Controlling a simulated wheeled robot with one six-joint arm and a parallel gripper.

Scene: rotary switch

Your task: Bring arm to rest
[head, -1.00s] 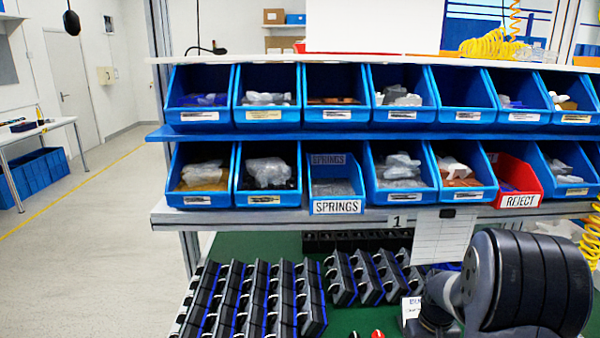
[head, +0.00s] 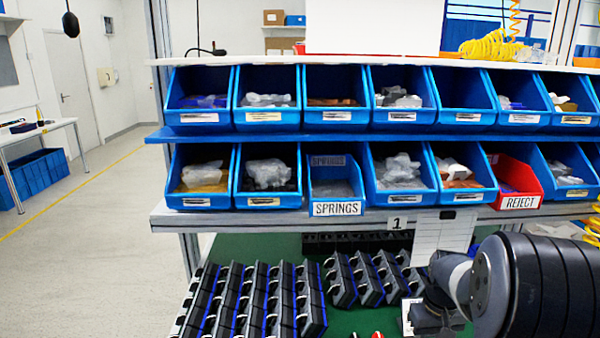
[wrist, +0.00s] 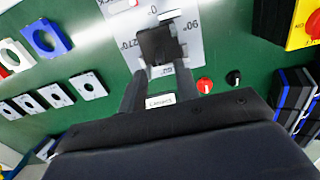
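In the wrist view my gripper (wrist: 160,72) has its two dark fingers apart, with a clear gap and a small white label (wrist: 160,100) showing between them. Just beyond the fingertips is a black block-shaped switch part (wrist: 158,45) on a white dial plate (wrist: 187,52) marked 0, 90 and 270. I cannot tell whether the fingertips touch the block. In the head view my arm (head: 545,285) fills the lower right, and the gripper itself is not seen there.
A red knob (wrist: 205,85) and a black knob (wrist: 234,78) sit right of the plate. A yellow switch box (wrist: 300,22) stands farther right. White square plates (wrist: 58,96) lie left. Racks of dark parts (head: 240,300) stand below blue bins (head: 268,180) and a red REJECT bin (head: 520,185).

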